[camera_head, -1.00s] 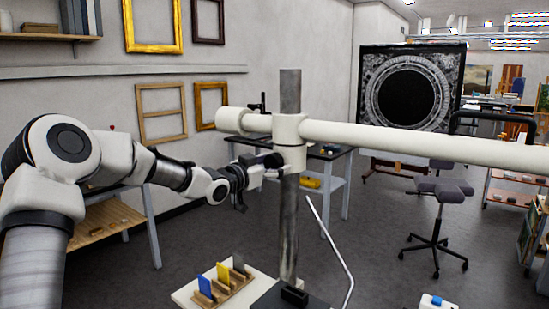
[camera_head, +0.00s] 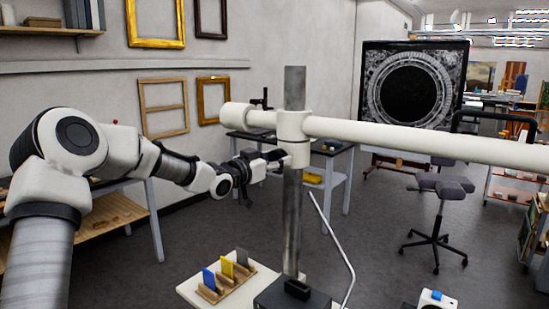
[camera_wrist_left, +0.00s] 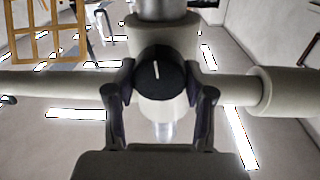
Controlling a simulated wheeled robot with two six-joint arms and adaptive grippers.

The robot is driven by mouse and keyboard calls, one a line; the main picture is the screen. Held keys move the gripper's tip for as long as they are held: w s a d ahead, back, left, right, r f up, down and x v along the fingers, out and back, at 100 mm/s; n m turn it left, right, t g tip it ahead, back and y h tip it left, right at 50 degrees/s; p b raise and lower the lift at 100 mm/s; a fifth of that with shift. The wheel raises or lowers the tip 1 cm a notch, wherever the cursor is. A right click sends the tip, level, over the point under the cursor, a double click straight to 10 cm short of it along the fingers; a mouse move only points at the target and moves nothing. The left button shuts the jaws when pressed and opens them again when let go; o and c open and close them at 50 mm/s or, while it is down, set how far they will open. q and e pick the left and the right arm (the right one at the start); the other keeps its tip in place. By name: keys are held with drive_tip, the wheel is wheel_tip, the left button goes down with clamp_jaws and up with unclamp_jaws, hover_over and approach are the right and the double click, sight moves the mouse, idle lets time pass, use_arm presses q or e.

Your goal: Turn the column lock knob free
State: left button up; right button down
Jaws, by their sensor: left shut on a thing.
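The column lock knob (camera_wrist_left: 158,73) is a round black knob with a white line on its face, in the middle of the left wrist view. The line stands nearly upright, leaning slightly. My left gripper (camera_wrist_left: 160,88) has one finger on each side of the knob and is shut on it. In the head view my left gripper (camera_head: 262,162) reaches the white collar (camera_head: 293,138) on the grey metal column (camera_head: 293,215); the knob is hidden there by the fingers. A long white horizontal arm (camera_head: 420,142) runs through the collar. My right gripper is not in view.
Below the column are a dark base (camera_head: 285,293) and a wooden rack with blue, yellow and dark cards (camera_head: 227,270). A thin bent rod (camera_head: 335,245) rises beside the column. A stool (camera_head: 437,195) stands on open floor at right.

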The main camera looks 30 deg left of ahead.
use_arm(q)
drive_tip(key=n+p, duration=0.2)
drive_tip(key=n, duration=0.2)
drive_tip(key=n+p, duration=0.1)
drive_tip(key=n, duration=0.3)
drive_tip(key=shift+n, duration=0.3)
drive_tip(key=n, duration=0.5)
drive_tip(key=shift+n+t+y+p, duration=0.3)
drive_tip(key=shift+p, duration=0.05)
drive_tip(key=n, duration=0.5)
drive_tip(key=shift+w, duration=0.1)
drive_tip(key=shift+n, duration=0.4)
